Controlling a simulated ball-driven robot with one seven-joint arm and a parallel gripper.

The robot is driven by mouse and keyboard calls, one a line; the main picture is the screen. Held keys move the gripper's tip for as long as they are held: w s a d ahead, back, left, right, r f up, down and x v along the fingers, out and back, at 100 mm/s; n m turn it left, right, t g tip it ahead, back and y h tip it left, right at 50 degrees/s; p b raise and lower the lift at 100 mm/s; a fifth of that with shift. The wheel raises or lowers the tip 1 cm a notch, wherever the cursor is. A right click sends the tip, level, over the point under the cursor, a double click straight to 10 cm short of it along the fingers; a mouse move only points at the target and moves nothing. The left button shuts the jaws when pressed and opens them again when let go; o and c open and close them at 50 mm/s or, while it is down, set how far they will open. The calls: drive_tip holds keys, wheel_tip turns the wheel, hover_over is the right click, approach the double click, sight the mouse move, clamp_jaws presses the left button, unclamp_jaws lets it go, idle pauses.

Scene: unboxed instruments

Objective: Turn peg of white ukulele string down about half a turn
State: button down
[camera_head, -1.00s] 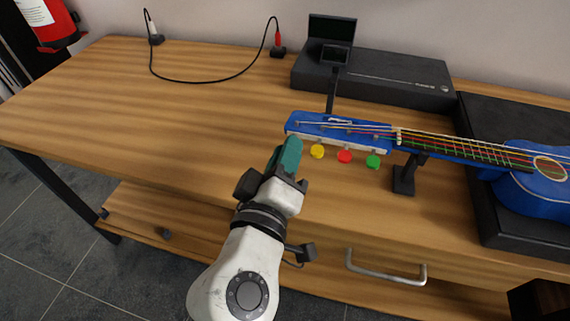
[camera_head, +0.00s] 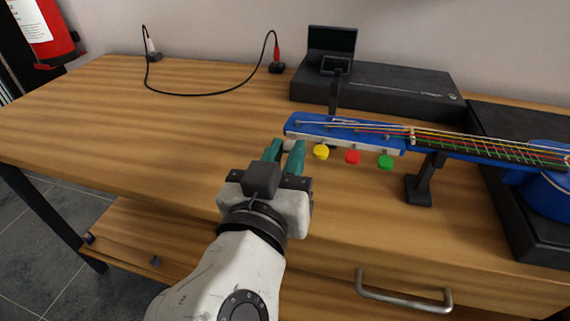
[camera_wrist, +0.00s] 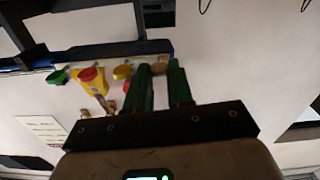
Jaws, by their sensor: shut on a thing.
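The blue ukulele (camera_head: 392,148) rests with its headstock (camera_head: 320,127) toward the middle of the table and its strings, including a pale one, running right. Yellow (camera_head: 321,152), red (camera_head: 352,157) and green (camera_head: 386,163) pegs hang along the headstock's near edge. The pale peg (camera_head: 288,146) at the headstock's left end is between my fingertips and mostly hidden. My gripper (camera_head: 285,150) has green fingers, shut on this peg. In the wrist view the fingers (camera_wrist: 160,82) reach up to the headstock beside the yellow peg (camera_wrist: 122,72).
A black stand (camera_head: 421,185) supports the neck, and another post (camera_head: 335,95) with a small screen stands behind the headstock. A black box (camera_head: 390,88) is at the back. A black cable (camera_head: 205,94) lies at the back left.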

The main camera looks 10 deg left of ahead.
drive_tip(key=shift+m+b, duration=0.3)
drive_tip(key=shift+m, duration=0.3)
drive_tip(key=c, duration=1.3)
unclamp_jaws()
drive_tip(key=shift+o, duration=0.2)
drive_tip(key=s+p, duration=0.2)
drive_tip(key=s, duration=0.8)
drive_tip(key=shift+s+a, duration=0.2)
drive_tip(key=shift+s, duration=0.2)
